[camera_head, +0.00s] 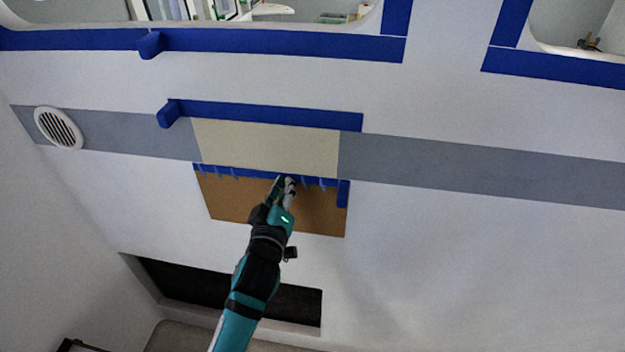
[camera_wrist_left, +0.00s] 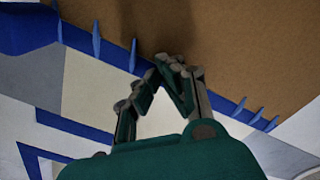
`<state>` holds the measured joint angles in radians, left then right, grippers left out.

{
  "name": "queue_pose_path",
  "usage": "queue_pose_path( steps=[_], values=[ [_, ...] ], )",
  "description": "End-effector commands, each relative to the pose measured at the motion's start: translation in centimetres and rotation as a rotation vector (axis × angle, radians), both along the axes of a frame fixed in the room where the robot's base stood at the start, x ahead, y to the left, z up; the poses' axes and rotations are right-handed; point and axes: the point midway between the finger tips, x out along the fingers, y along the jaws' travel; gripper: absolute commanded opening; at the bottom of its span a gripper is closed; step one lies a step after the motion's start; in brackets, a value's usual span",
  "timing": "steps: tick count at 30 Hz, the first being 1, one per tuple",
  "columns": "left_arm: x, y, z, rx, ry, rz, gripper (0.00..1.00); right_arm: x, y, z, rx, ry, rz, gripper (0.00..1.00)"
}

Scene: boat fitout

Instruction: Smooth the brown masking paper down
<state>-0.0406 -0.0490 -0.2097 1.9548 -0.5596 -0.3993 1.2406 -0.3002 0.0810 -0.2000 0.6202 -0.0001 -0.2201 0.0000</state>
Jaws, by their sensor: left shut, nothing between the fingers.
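The brown masking paper (camera_head: 235,200) hangs on the white wall below a cream patch (camera_head: 265,147). Blue tape (camera_head: 222,172) runs along its top edge, with several small raised folds, and a short blue strip (camera_head: 343,194) is at its right edge. My left gripper (camera_head: 287,181) is shut and empty at the taped top edge, near the middle. In the left wrist view the shut fingertips (camera_wrist_left: 172,62) are over the edge of the brown paper (camera_wrist_left: 230,45). I cannot tell whether they touch it. My right gripper is not in view.
A grey band (camera_head: 450,165) crosses the wall. Blue tape (camera_head: 270,115) with a protruding end lines the cream patch's top, and more tape (camera_head: 280,45) runs under the window. A round vent (camera_head: 58,128) is at left. A dark recess (camera_head: 200,285) lies below the paper.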

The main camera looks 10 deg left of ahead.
Motion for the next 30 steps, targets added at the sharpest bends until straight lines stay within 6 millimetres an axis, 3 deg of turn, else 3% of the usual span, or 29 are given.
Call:
queue_pose_path(
  steps=[17, 30],
  values=[
    [-0.3, 0.1, 0.1, 0.000, -0.001, 0.001, 0.00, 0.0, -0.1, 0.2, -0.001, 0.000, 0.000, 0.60],
    [-0.1, 3.3, 0.1, 0.000, -0.001, 0.001, 0.00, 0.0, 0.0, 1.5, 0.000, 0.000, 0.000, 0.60]
  ],
)
